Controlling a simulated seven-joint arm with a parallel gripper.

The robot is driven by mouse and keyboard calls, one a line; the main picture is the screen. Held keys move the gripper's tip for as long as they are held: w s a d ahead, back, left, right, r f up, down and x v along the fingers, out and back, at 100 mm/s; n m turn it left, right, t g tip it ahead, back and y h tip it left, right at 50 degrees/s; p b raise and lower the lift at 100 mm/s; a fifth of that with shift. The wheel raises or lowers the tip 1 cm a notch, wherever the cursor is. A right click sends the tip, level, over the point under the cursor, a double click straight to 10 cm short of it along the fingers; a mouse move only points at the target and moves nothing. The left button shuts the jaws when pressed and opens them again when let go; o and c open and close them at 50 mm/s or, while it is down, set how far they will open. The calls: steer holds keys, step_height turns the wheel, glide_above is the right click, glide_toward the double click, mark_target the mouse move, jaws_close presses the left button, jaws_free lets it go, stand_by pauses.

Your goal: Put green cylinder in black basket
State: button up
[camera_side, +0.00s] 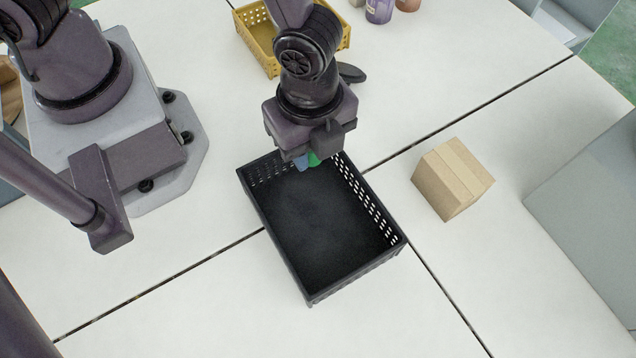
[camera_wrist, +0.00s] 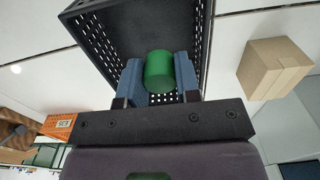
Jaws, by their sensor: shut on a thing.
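The green cylinder (camera_wrist: 159,71) is held between the blue fingers of my gripper (camera_wrist: 158,75) in the wrist view. I cannot tell how high the cylinder is above the basket floor. The basket (camera_wrist: 207,45) also shows in the wrist view, behind the cylinder.
A cardboard box (camera_side: 452,179) sits on the table to the right of the basket. A yellow basket (camera_side: 262,43) stands at the back, partly behind my arm. A purple can (camera_side: 379,10) is at the top edge. The table in front of the black basket is clear.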

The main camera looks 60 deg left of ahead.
steer(key=n, duration=0.1)
glide_above(318, 221)
steer(key=f, duration=0.1)
steer(key=shift+n, duration=0.7)
steer(key=shift+f, duration=4.1)
steer(key=shift+f, duration=0.15)
steer(key=o, duration=0.9)
